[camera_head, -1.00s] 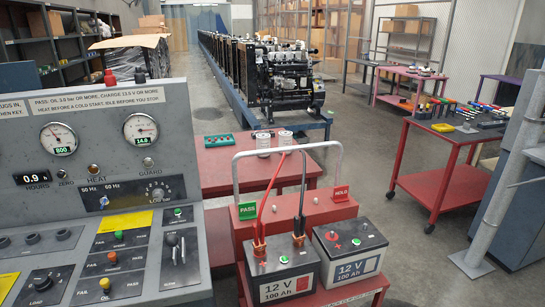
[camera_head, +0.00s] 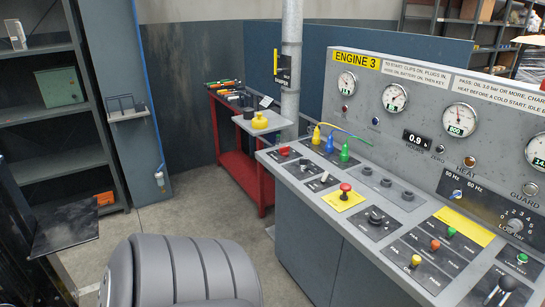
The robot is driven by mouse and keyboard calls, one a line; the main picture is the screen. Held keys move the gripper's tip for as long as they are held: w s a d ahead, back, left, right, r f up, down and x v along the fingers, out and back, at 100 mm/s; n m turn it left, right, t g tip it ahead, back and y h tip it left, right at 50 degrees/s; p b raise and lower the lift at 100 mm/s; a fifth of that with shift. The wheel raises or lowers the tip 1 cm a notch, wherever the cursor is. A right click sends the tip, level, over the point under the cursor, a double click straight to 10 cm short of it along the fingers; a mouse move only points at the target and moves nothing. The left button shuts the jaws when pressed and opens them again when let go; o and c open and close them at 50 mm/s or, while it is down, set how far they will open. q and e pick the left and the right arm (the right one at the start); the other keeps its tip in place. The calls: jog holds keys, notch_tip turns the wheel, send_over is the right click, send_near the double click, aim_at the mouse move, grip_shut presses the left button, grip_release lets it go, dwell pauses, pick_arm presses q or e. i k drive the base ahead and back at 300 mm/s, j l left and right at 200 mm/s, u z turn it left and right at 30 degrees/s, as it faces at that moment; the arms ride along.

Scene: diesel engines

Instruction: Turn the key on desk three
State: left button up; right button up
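Desk three is a grey sloped control desk (camera_head: 350,262) at the right, with an "ENGINE 3" label (camera_head: 357,61) on its upright panel. Its top carries a red mushroom button on a yellow plate (camera_head: 345,198), a black rotary switch (camera_head: 375,217) right of it, and a plate with a small pale lever (camera_head: 323,179) behind it. Red, yellow and green push buttons sit further right. I cannot tell for sure which small control is the key. Neither of my grippers is in view.
A grey padded chair (camera_head: 182,272) stands left of the desk front. A red cart (camera_head: 236,150) with tools and a grey stand with a yellow item (camera_head: 260,121) are behind, beside a pole (camera_head: 291,60). Shelving (camera_head: 45,95) lines the left. Floor between is clear.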

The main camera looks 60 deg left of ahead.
aim_at(302, 161)
jog(key=u, duration=1.85)
